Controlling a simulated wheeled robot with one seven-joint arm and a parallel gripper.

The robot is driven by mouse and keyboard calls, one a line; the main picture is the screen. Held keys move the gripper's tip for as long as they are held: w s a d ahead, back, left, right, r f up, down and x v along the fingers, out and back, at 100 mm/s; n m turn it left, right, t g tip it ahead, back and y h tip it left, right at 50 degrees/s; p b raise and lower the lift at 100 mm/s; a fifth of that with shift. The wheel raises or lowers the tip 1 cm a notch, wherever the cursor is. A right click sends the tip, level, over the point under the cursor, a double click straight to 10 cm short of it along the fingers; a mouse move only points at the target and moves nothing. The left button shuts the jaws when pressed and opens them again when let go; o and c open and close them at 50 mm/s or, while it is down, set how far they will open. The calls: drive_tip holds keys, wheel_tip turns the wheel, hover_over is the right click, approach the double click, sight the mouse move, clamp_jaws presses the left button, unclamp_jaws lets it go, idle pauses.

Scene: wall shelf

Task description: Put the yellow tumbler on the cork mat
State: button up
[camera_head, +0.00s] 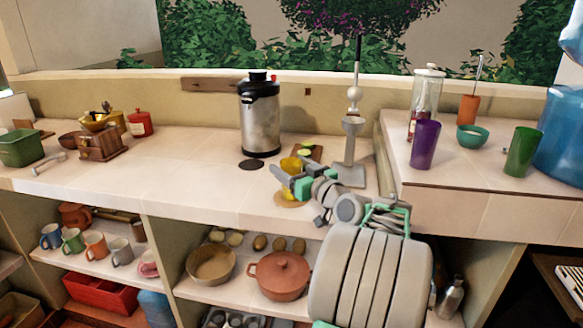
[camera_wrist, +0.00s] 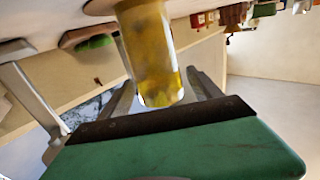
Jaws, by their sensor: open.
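My gripper is open, with a finger on either side of the tumbler. Gaps show between fingers and tumbler. The tumbler's base is partly cut off by the wrist frame.
A wooden board (camera_head: 314,149) with a green slice lies just behind. A steel dispenser (camera_head: 261,120) and a dark round mat (camera_head: 251,165) are to the left. A grey press (camera_head: 350,177) stands close on the right. The counter's left middle is clear.

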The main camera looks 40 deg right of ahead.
drive_tip(key=shift+r+p, duration=0.35)
drive_tip(key=s+a+b, duration=0.1)
drive_tip(key=s, duration=1.1)
drive_tip(key=shift+a+f, duration=0.25)
drive_tip(key=shift+a, duration=0.05)
